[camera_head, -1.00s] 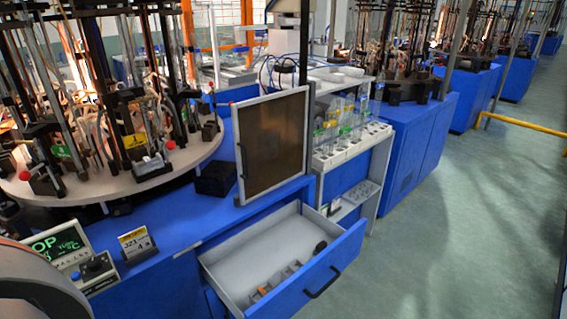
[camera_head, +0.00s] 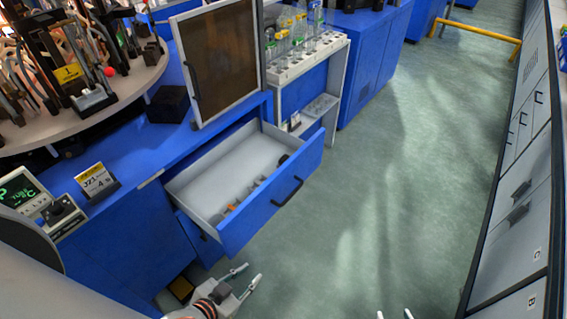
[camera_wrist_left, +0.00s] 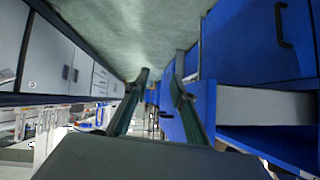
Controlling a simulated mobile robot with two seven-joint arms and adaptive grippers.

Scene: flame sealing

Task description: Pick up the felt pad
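The open drawer (camera_head: 178,186) of the blue bench holds several small grey pieces (camera_head: 243,194), an orange bit (camera_head: 231,207) and a dark rounded item (camera_head: 283,159) at its far right end. I cannot tell which of these, if any, is the felt pad. My left gripper (camera_head: 245,277) is open and empty, low in front of the drawer and apart from it. Its two spread fingers also show in the left wrist view (camera_wrist_left: 160,90). Only the fingertips of my right gripper (camera_head: 394,314) show, spread apart at the bottom edge.
A framed dark panel (camera_head: 222,62) stands behind the drawer, beside a black box (camera_head: 168,104). A rack of glass vessels (camera_head: 300,62) stands further back. Grey cabinets (camera_head: 518,215) line the right side. The green floor (camera_head: 400,170) between is clear.

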